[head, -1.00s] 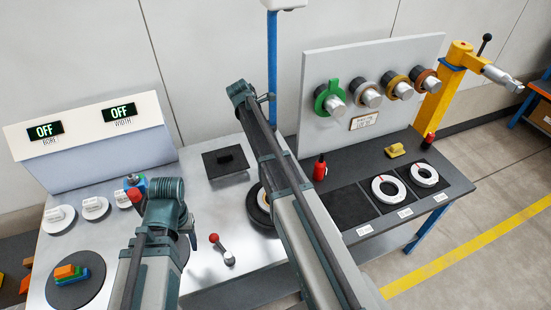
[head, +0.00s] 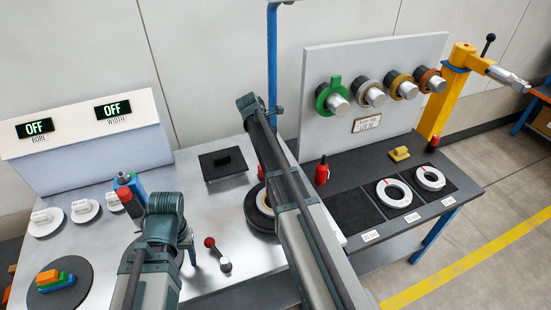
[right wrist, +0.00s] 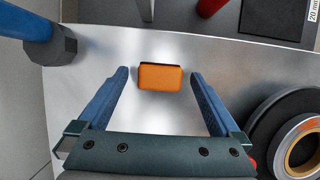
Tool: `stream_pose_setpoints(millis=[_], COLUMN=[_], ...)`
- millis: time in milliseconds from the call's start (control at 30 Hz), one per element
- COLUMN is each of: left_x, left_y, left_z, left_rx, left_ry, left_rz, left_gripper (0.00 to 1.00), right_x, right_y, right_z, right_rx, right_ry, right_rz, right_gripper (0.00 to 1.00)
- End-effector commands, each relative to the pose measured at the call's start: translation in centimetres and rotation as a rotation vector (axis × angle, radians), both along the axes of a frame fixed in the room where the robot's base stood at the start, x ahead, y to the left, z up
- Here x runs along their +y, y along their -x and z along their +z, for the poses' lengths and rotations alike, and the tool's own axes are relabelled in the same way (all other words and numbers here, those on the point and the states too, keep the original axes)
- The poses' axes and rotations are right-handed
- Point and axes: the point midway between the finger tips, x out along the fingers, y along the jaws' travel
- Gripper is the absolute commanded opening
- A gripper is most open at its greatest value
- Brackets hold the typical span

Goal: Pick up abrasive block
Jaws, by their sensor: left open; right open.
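An orange block (right wrist: 161,77) with a dark edge, which I take for the abrasive block, lies on the bare metal bench top in the right wrist view. My right gripper (right wrist: 159,76) is open, with one blue finger on each side of the block and a gap on both sides. I cannot tell how high the fingers are above the bench. In the head view my right arm hides this block and the gripper. My left gripper (head: 188,246) hangs over the bench, mostly hidden behind its own wrist.
A dark ring stack (right wrist: 293,140) stands right of the right gripper, and a blue post (right wrist: 30,30) stands at its upper left. Stacked coloured blocks (head: 56,280) lie on a dark disc. A black pad (head: 222,172) lies behind.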

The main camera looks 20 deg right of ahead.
Motion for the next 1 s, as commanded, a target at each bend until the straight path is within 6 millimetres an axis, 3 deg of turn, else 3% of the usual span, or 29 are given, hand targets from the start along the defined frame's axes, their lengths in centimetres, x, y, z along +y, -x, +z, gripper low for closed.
stream_pose_setpoints(millis=[133, 633, 1000], left_x=[0.0, 0.0, 0.0], left_y=[0.0, 0.0, 0.0], left_z=[0.14, 0.13, 0.62], left_rx=[0.0, 0.0, 0.0], left_ry=[0.0, 0.0, 0.0], left_rz=[0.0, 0.0, 0.0], left_gripper=[0.61, 0.61, 0.61], right_x=[0.01, 0.04, 0.03], right_y=[0.0, 0.0, 0.0], right_z=[0.14, 0.14, 0.63], right_rx=[0.0, 0.0, 0.0], right_ry=[0.0, 0.0, 0.0], right_rz=[0.0, 0.0, 0.0], right_gripper=[1.0, 0.11, 0.11])
